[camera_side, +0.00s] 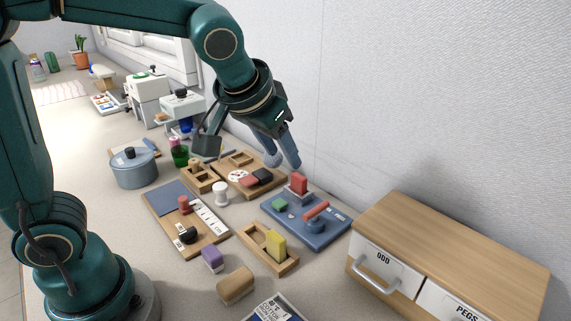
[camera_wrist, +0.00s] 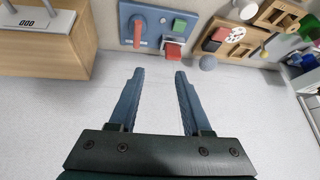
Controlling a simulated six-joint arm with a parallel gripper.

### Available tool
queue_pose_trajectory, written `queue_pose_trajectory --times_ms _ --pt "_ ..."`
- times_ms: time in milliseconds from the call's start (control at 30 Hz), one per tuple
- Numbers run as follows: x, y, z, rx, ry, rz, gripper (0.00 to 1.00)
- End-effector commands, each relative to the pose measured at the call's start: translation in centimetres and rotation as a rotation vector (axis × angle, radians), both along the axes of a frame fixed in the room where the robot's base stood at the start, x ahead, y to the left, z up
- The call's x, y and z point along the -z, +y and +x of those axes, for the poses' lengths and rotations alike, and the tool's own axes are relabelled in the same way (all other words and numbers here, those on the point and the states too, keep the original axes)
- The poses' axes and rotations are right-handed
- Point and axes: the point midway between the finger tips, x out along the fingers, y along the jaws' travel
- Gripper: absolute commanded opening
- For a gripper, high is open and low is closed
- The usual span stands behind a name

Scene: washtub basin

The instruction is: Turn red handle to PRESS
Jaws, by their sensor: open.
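The red handle (camera_side: 316,210) sits on a round blue hub on the blue board (camera_side: 331,228), in the middle of the side view. In the wrist view the handle (camera_wrist: 140,33) shows on the board at the top. The board also bears a green block (camera_side: 280,204) and a taller red block (camera_side: 298,183). Small white labels on the board are too small to read. My gripper (camera_side: 283,158) is open and empty, above and behind the board near the wall. In the wrist view its two fingers (camera_wrist: 160,75) are apart, with nothing between them.
A wooden drawer cabinet (camera_side: 455,245) stands right of the board. A wooden tray with a yellow block (camera_side: 276,246) lies in front of it, and a wooden tray (camera_side: 247,178) lies behind left. A pot (camera_side: 134,168) and a wood-and-blue board (camera_side: 160,212) are further left. The wall borders the back.

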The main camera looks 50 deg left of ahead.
Motion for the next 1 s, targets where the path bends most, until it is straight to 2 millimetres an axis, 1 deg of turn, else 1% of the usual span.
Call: queue_pose_trajectory --times_ms 33,100,200,300,400,533,800,1000 --pt "1.2 -0.7 1.2 0.015 0.023 0.015 0.48" --pt "2.5 -1.6 2.4 0.035 0.045 0.035 0.48" --pt "4.5 -2.6 3.5 0.067 0.081 0.062 0.48" --pt "6.2 -3.5 3.7 0.095 0.118 0.081 0.48" --pt "7.5 -3.9 3.5 0.109 0.151 0.090 0.48" --pt "8.7 -4.0 3.6 0.118 0.162 0.093 0.48" --pt "11.6 -3.3 4.9 0.117 0.160 0.093 0.48" --pt "12.3 -3.1 5.3 0.117 0.157 0.092 0.48"
